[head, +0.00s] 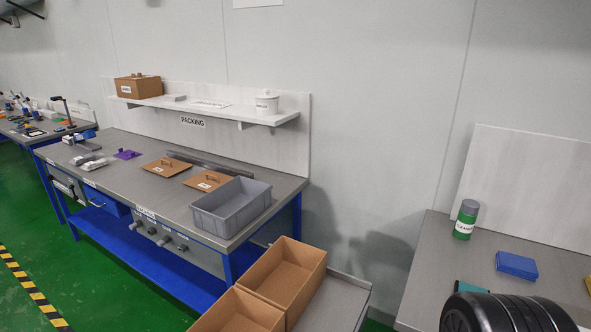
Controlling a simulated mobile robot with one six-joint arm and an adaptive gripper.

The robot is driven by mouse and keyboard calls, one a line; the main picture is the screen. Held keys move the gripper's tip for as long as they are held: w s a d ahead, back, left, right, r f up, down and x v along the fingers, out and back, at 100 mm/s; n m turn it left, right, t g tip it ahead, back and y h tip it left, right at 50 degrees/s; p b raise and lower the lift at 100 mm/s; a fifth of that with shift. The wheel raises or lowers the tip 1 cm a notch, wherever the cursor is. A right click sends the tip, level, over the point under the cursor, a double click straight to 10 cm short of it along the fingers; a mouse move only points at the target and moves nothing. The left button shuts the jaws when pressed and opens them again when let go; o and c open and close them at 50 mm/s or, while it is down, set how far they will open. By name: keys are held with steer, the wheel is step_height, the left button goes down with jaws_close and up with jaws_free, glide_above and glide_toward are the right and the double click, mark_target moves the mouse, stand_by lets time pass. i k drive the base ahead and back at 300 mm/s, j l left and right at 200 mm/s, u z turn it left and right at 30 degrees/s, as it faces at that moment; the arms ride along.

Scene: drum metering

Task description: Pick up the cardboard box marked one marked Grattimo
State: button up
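Two open, empty cardboard boxes stand side by side at the bottom centre, a farther one (288,272) and a nearer one (232,315) that the frame edge cuts. No label shows on their visible sides. A closed cardboard box (138,88) with a small white label sits on the shelf at upper left. Its label is too small to read, so I cannot tell which box is marked Grattimo. My gripper is not in view.
A grey plastic tote (232,222) stands on the packing bench (130,146). The open boxes rest on a low grey surface (338,300). At right, a bench (432,262) holds a green canister (466,222) and blue box (516,264).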

mark_target(286, 278)
steer(key=k, duration=0.2)
steer(key=k+z, duration=0.15)
steer(key=z, duration=0.2)
steer(key=k+z, duration=0.15)
steer(key=z, duration=0.2)
steer(key=k+l+z, duration=0.15)
steer(key=z, duration=0.2)
steer(key=j+z, duration=0.5)
steer(key=k+j+z, duration=0.15)
steer(key=j+z, duration=0.3)
steer(key=k+j+z, duration=0.15)
steer(key=j+z, duration=0.15)
steer(key=z, duration=0.2)
steer(key=k+j, duration=0.3)
steer(key=j, duration=0.15)
steer(key=k+j, duration=0.3)
steer(key=j, duration=0.15)
steer(key=k+j, duration=0.3)
steer(key=j, duration=0.15)
steer(key=k+j, duration=0.25)
steer(key=j, duration=0.2)
steer(key=k+j, duration=0.3)
steer(key=j, duration=0.15)
steer(key=k+j, duration=0.3)
steer(key=j, duration=0.15)
steer(key=k+j, duration=0.3)
steer(key=j, duration=0.15)
steer(key=k+j, duration=0.3)
steer(key=j, duration=0.15)
